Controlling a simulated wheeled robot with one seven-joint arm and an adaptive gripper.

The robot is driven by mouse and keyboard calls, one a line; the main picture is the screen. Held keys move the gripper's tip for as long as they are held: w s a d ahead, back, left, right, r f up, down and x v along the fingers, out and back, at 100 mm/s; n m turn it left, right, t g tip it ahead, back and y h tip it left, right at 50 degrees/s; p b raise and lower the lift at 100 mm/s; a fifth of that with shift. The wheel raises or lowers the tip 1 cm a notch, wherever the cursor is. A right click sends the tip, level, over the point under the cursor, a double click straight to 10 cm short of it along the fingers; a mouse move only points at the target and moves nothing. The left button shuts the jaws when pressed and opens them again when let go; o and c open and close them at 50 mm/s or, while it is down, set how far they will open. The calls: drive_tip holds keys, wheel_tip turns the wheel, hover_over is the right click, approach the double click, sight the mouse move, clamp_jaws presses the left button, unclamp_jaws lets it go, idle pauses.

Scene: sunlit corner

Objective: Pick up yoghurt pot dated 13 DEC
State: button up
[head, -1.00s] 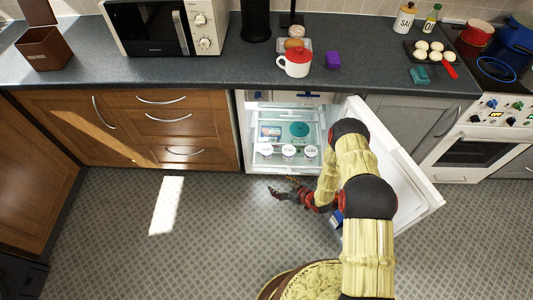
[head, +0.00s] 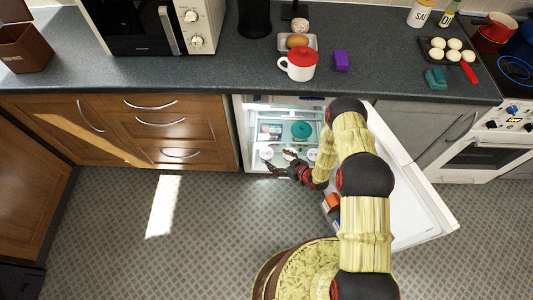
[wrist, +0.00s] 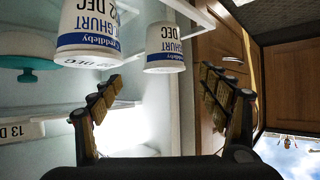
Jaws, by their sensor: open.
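Small white yoghurt pots stand in a row at the front of the open fridge. In the head view I see a left pot (head: 266,153), a middle one partly behind my gripper and a right pot (head: 312,154). In the wrist view a near pot (wrist: 88,32) reads "2 DEC", its first digit unclear. A second pot (wrist: 165,48) shows only "DEC". A white surface with "13 D" (wrist: 22,130) is cut off at the left edge; I cannot tell whether it is a pot. My gripper (wrist: 160,92) is open and empty, its fingers just short of the pots.
The fridge also holds a teal round container (head: 301,131) and a packet (head: 270,131). The open fridge door (head: 420,205) stands to the right of my arm. Wooden drawers (head: 165,130) are left of the fridge. The counter (head: 200,75) is above, and the floor in front is free.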

sight(267, 154)
drive_tip(key=x, duration=0.2)
drive_tip(key=b+x, duration=0.1)
drive_tip(key=x, duration=0.1)
drive_tip(key=b+x, duration=0.1)
drive_tip(key=x, duration=0.1)
drive_tip(key=shift+a+r, duration=0.2)
drive_tip(key=shift+a, duration=0.35)
drive_tip(key=shift+c, duration=0.6)
drive_tip(key=c, duration=1.1)
drive_tip(key=shift+r, duration=0.1)
drive_tip(key=shift+c, duration=0.7)
